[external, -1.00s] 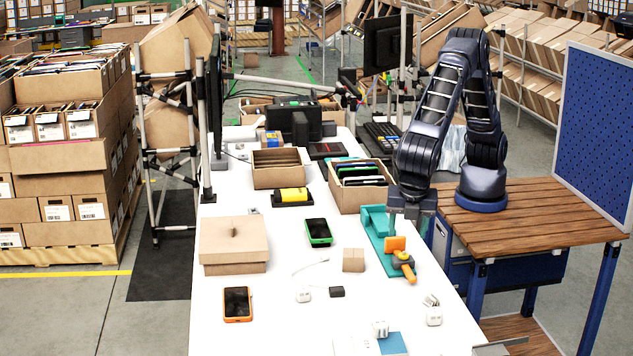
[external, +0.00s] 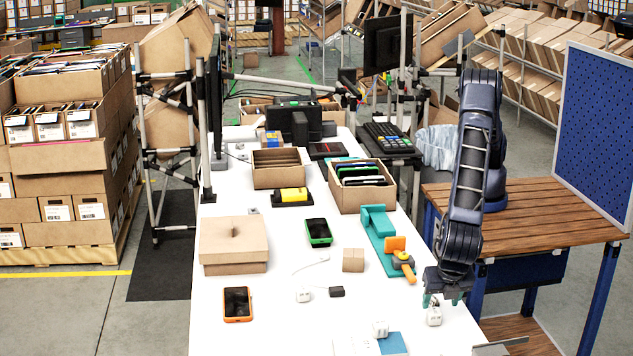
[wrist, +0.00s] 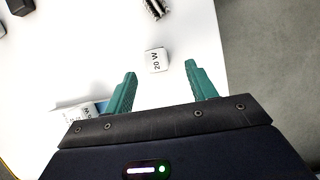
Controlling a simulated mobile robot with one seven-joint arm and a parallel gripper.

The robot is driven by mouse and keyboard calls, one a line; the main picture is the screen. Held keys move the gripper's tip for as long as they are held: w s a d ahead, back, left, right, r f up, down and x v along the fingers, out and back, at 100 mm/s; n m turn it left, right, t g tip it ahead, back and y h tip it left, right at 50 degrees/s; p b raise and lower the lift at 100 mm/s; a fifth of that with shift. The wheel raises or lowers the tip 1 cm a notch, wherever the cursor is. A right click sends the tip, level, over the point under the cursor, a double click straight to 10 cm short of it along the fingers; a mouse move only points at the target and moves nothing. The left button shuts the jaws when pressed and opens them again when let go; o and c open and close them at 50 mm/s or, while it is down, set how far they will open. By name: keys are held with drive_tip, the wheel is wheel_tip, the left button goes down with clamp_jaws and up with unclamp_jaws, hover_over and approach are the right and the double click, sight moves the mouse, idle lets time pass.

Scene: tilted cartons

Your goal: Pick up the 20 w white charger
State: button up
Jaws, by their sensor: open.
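The white charger (wrist: 156,60) is a small block with "20 W" printed on the face turned to my wrist camera. It rests on the white table near its right edge. In the external view a white charger (external: 434,317) sits just below my gripper (external: 444,299). In the wrist view my gripper (wrist: 160,69) is open, with teal fingers on either side of the line to the charger. The charger shows just beyond the fingertips, in the gap between them, and nothing is held. Contact with the fingers is not visible.
A pronged plug (wrist: 156,8) lies beyond the charger, and a white printed item (wrist: 78,118) is left of the left finger. Floor shows past the table's right edge.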

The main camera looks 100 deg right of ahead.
sight(435, 311)
drive_tip(key=shift+w+x, duration=0.15)
drive_tip(key=shift+x, duration=1.25)
drive_tip(key=shift+w+x, duration=0.15)
drive_tip(key=shift+x, duration=1.25)
drive_tip(key=shift+a, duration=0.1)
drive_tip(key=shift+c, duration=0.5)
drive_tip(key=c, duration=1)
